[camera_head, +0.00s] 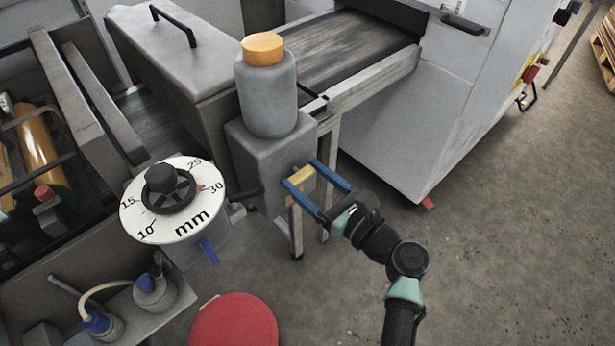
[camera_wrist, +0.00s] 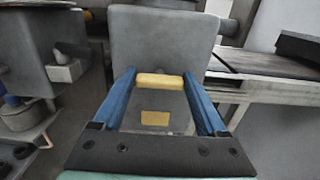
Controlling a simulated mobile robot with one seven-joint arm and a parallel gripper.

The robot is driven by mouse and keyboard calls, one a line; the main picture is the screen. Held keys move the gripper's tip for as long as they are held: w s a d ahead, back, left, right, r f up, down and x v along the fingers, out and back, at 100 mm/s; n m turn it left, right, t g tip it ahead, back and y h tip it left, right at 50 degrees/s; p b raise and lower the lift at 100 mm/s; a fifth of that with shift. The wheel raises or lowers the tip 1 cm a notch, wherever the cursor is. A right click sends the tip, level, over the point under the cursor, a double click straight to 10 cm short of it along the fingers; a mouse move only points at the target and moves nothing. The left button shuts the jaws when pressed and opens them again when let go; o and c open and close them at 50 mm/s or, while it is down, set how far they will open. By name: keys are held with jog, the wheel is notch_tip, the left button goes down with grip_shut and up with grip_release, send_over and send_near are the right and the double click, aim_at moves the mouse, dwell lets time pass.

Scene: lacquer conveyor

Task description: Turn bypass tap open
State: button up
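A yellow bar-shaped handle (camera_head: 302,174), which looks like the tap handle, is on the front of a grey box (camera_head: 262,160). In the wrist view the handle (camera_wrist: 158,80) lies crosswise in front of the grey box face (camera_wrist: 165,42). My gripper (camera_head: 302,174) has its two blue fingers spread wide, one at each end of the handle. In the wrist view the fingertips (camera_wrist: 159,75) reach the handle with only narrow gaps, if any; contact is not clear. A yellow plate (camera_wrist: 155,118) shows below the handle.
A grey bottle with an orange cap (camera_head: 263,50) stands on the box. A white mm dial (camera_head: 185,225) with a black knob is to the left, a blue lever (camera_head: 209,251) below it. A red round lid (camera_head: 236,322) is lower down. Open floor (camera_head: 500,250) lies right.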

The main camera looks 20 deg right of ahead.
jog(key=c, duration=0.8)
jog(key=shift+o, duration=0.2)
jog(key=shift+f+n, duration=0.1)
jog(key=shift+n, duration=0.2)
jog(key=n+b, duration=0.2)
jog(key=n, duration=0.2)
jog(key=shift+a+f, duration=0.1)
jog(key=shift+f, duration=0.05)
jog(key=n+b, duration=0.3)
jog(key=n, duration=0.2)
jog(key=shift+a, duration=0.1)
jog(key=shift+s+f+n+b, duration=0.1)
jog(key=shift+n+b, duration=3.15)
jog(key=shift+n, duration=0.85)
jog(key=o, duration=1.3)
